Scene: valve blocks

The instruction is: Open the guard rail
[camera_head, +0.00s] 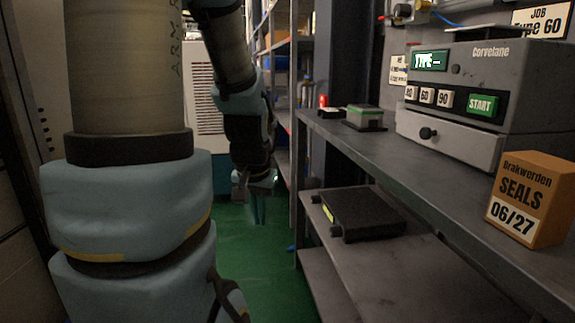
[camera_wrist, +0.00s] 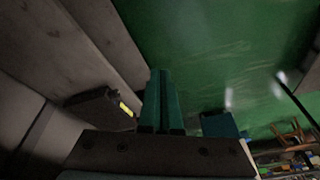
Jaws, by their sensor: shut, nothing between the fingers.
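I cannot make out a guard rail in either view. My gripper (camera_head: 258,215) hangs low over the green floor, left of the shelving, with its fingers pointing down. In the wrist view its two teal fingers (camera_wrist: 163,74) lie side by side, shut, with nothing held. It touches nothing that I can see.
A grey bench (camera_head: 440,150) on the right carries a Corvelane machine (camera_head: 480,75) with a knobbed drawer (camera_head: 440,138), and an orange SEALS box (camera_head: 540,195). A dark box (camera_head: 362,212) lies on the lower shelf (camera_head: 335,275).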

